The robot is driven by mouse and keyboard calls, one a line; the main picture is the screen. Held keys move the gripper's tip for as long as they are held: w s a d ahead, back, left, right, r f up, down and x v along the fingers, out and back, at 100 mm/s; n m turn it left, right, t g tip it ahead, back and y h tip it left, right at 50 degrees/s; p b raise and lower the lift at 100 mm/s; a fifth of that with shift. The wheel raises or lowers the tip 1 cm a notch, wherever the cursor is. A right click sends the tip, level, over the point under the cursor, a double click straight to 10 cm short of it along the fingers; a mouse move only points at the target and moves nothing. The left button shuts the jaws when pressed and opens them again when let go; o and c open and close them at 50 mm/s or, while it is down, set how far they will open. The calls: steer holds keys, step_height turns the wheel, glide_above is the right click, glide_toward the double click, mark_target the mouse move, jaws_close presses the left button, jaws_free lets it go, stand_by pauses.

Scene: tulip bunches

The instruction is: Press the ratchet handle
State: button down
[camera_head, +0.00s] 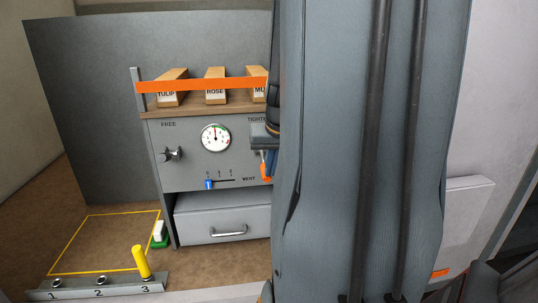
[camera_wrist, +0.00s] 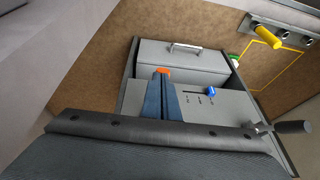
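An orange grip (camera_head: 264,171), which appears to be the ratchet handle, shows at the right of the grey front panel (camera_head: 196,178), below the partly covered "TIGHT" label. My arm hides the area to its right. My gripper (camera_head: 271,162) is right at this grip in the head view. In the wrist view my gripper's blue-grey fingers (camera_wrist: 161,76) lie close together, with the orange grip (camera_wrist: 163,70) just past their tips. I cannot tell whether they touch it. I see nothing held between the fingers.
The panel also has a gauge (camera_head: 215,138), a black knob (camera_head: 172,154) and a blue slider (camera_head: 209,184). A drawer (camera_head: 222,218) is shut below. A rail with a yellow lever (camera_head: 141,262) and a green-and-white object (camera_head: 159,235) stand left. Wooden blocks sit above behind an orange band (camera_head: 203,86).

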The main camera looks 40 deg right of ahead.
steer(key=s+a+r, duration=0.4)
steer(key=s+r, duration=0.3)
steer(key=r, duration=0.2)
steer(key=shift+s, duration=0.4)
stand_by(0.5)
steer(key=w+a+f+n+g+y, duration=0.1)
steer(key=w+a+f+n, duration=0.1)
steer(key=a+f, duration=0.6)
steer(key=w+a+f+n+g+y, duration=0.1)
steer(key=a+f+n, duration=0.4)
steer(key=a, duration=1.2)
step_height(320, 180, down, 4)
steer(key=shift+w+a+f+g, duration=0.25)
steer(key=shift+w+a+g, duration=0.15)
steer(key=shift+w+g, duration=0.1)
